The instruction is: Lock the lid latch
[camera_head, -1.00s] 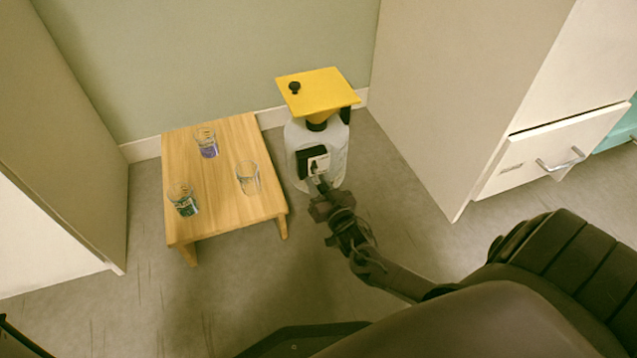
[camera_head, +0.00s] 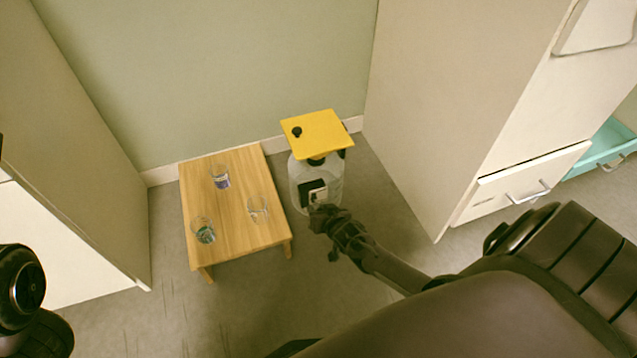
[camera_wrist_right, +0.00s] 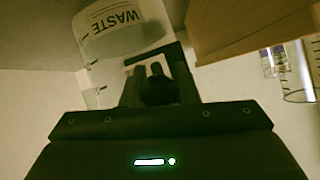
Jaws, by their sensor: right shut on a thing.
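A translucent waste container (camera_head: 331,180) stands on the floor by the back wall. Its "WASTE" label shows upside down in the right wrist view (camera_wrist_right: 116,20). A yellow lid (camera_head: 322,137) with a black knob (camera_head: 297,132) sits on top. A black latch frame with a pale plate (camera_head: 318,195) is on the container's front; its black frame also shows in the wrist view (camera_wrist_right: 172,50). My right gripper (camera_head: 316,207) is at the latch, shut on its small black part (camera_wrist_right: 157,71), partly hidden by the fingers. My left gripper is out of view.
A tall cabinet (camera_head: 440,110) stands to the right, with a drawer handle (camera_head: 530,192) and an open teal drawer (camera_head: 606,152).

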